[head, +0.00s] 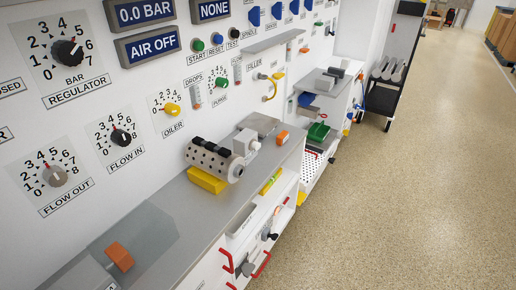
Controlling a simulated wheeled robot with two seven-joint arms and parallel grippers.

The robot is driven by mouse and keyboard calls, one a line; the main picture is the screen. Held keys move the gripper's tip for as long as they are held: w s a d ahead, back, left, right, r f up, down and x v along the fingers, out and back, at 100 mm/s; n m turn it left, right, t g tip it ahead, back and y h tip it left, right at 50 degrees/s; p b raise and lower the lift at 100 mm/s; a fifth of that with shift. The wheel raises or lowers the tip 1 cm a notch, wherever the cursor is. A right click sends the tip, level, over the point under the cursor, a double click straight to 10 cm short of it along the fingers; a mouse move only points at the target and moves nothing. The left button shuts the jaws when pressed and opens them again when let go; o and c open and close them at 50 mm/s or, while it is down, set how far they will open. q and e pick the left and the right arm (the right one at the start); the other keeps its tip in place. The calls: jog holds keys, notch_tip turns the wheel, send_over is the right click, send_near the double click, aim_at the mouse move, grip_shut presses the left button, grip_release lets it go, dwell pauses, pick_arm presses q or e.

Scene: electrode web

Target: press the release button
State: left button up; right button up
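I cannot make out any button labelled release in the head view. A green START button (198,45), a blue RESET button (217,39) and a black TEST button (233,33) sit in a row on the white wall panel. An orange block-shaped part (119,256) stands on a grey unit at the lower left; I cannot tell whether it is a button. A similar orange part (282,138) is farther along the shelf. Neither of my grippers shows in the head view.
A grey shelf (190,215) runs along the panel, carrying a grey cylindrical device (212,160) over a yellow block (207,180). Red hooks (262,264) stick out below. A display reads AIR OFF (152,45). The speckled floor (400,200) to the right is clear.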

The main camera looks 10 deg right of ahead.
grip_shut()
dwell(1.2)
